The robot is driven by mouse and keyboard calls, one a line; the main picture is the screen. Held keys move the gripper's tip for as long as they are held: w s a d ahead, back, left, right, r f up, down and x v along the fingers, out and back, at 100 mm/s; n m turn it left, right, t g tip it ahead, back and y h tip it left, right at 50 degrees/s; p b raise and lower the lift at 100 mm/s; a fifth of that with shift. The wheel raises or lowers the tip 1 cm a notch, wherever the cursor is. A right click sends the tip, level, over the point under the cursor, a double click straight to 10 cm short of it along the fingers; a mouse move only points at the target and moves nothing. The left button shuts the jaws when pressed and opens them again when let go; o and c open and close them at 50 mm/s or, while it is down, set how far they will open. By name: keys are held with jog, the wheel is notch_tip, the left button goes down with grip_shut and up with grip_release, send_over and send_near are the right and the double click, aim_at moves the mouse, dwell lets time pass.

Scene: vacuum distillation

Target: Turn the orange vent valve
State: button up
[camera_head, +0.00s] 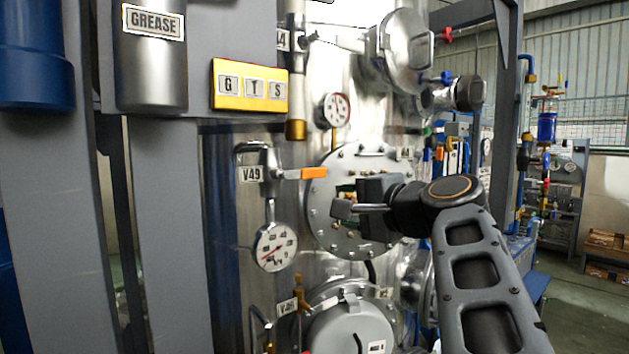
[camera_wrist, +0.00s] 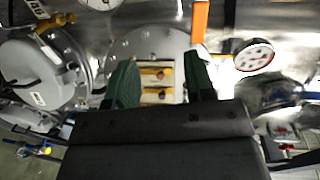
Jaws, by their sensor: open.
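The orange vent valve handle (camera_head: 314,173) sticks out level to the right from the valve beside the V49 label (camera_head: 250,174), on the steel vessel. In the wrist view the same orange handle (camera_wrist: 200,24) runs upright at the top edge, its valve body out of frame. My gripper (camera_head: 352,207) is in front of the round bolted flange, below and right of the handle and apart from it. In the wrist view my gripper (camera_wrist: 162,82) shows two green-padded fingers spread apart with nothing between them. The handle's end lies beyond the right finger.
A pressure gauge (camera_head: 275,246) hangs below the valve, and another gauge (camera_head: 335,109) sits above the handle. The bolted flange (camera_head: 325,222) is behind my gripper. A round cover (camera_head: 350,328) bulges out below. A grey column (camera_head: 165,230) stands at left.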

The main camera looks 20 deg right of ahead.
jog(key=m+t, duration=0.1)
jog(key=t, duration=0.1)
send_near(316, 173)
jog(key=w+p, duration=0.1)
jog(key=w, duration=0.2)
jog(key=w+a+p, duration=0.1)
jog(key=w+p, duration=0.1)
jog(key=w, duration=0.1)
jog(key=w+p, duration=0.1)
jog(key=w, duration=0.2)
jog(key=shift+a+r, duration=0.25)
jog(key=shift+a, duration=0.15)
jog(key=shift+w+a+f+p, duration=0.15)
jog(key=shift+w+p, duration=0.3)
jog(key=shift+w, duration=0.25)
jog(key=shift+c, duration=0.3)
grip_shut()
